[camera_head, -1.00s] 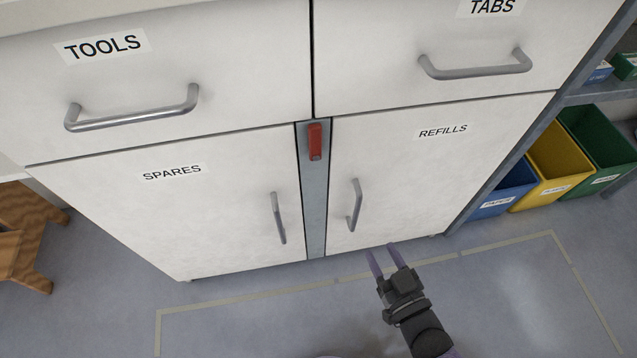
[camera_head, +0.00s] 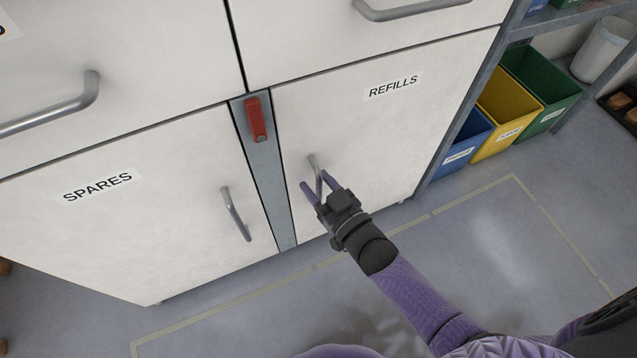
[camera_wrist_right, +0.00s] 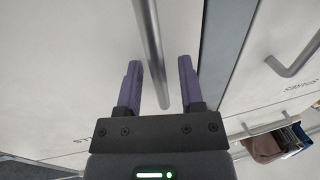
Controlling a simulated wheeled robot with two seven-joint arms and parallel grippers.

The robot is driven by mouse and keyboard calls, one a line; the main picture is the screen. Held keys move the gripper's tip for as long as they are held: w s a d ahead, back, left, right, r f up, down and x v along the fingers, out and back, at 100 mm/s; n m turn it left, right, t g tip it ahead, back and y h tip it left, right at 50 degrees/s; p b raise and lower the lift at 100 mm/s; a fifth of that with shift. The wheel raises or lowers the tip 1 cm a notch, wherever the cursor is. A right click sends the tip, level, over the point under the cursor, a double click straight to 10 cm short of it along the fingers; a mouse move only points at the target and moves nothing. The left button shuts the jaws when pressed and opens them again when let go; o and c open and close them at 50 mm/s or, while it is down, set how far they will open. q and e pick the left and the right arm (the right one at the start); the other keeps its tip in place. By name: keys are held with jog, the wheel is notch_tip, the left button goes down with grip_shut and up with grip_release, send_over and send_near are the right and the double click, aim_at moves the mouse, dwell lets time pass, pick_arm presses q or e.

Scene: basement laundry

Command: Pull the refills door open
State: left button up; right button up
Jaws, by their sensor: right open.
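The white refills door (camera_head: 385,140) is shut, flush with the cabinet front, with its label at the top. Its grey bar handle (camera_head: 314,163) stands near the door's left edge, its lower part hidden by my gripper in the head view. My right gripper (camera_head: 317,187) is open at the handle. In the right wrist view, the handle (camera_wrist_right: 152,50) runs between the two purple fingers (camera_wrist_right: 158,80), with a gap on each side. My left gripper is not in view.
A red latch-like piece (camera_head: 255,119) sits on the grey strip between the doors. The spares door (camera_head: 150,230) is shut at the left. Blue (camera_head: 462,143), yellow (camera_head: 505,115) and green (camera_head: 545,85) bins stand at the right. The floor in front is clear.

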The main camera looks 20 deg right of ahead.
jog(key=shift+c, duration=0.2)
grip_shut()
dwell(1.1)
